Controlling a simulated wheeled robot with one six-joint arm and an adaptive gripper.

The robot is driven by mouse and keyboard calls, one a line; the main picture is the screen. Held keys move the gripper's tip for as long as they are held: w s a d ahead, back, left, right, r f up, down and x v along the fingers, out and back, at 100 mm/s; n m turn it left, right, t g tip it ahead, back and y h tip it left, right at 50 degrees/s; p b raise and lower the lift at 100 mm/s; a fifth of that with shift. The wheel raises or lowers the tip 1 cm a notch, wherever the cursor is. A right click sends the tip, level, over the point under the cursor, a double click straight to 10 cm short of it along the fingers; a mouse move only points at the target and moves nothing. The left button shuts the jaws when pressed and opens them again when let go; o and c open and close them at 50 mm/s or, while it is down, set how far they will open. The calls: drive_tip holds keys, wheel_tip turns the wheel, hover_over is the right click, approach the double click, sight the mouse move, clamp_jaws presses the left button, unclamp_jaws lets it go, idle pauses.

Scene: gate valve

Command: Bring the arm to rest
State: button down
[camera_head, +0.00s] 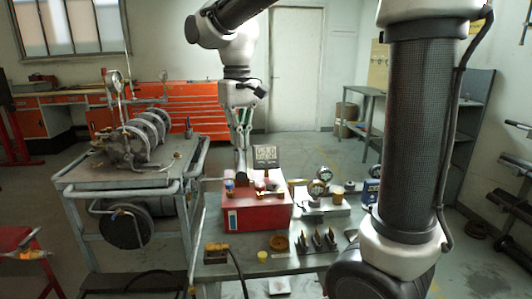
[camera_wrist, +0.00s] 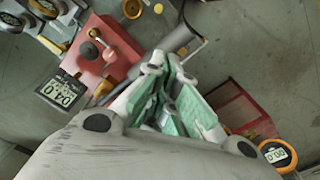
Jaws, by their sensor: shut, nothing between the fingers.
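My gripper (camera_head: 243,146) hangs from my arm with its fingers pointing down, above the back left of a red box (camera_head: 262,216) on the workbench. In the wrist view, my gripper (camera_wrist: 168,92) shows its green-padded fingers close together, with nothing held. The red box also shows in the wrist view (camera_wrist: 122,52), to the upper left of the fingers. The fingers appear apart from the box. Whether the arm is moving cannot be told from these single frames.
A cart (camera_head: 75,176) with metal machinery stands at left. A dark display panel (camera_head: 266,156) rises behind the red box. A digital gauge (camera_wrist: 277,153) shows at lower right in the wrist view. Open floor lies behind.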

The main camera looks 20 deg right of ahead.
drive_tip(key=shift+w+a, duration=0.1)
drive_tip(key=shift+w, duration=0.1)
drive_tip(key=s+d+f+m+t, duration=0.1)
drive_tip(key=s+d+f+t, duration=0.1)
drive_tip(key=s+d, duration=0.5)
drive_tip(key=s+d+f+m+t, duration=0.1)
drive_tip(key=s+d+t, duration=0.1)
drive_tip(key=s+d, duration=0.6)
drive_tip(key=shift+s+f, duration=0.4)
drive_tip(key=shift+s, duration=1.8)
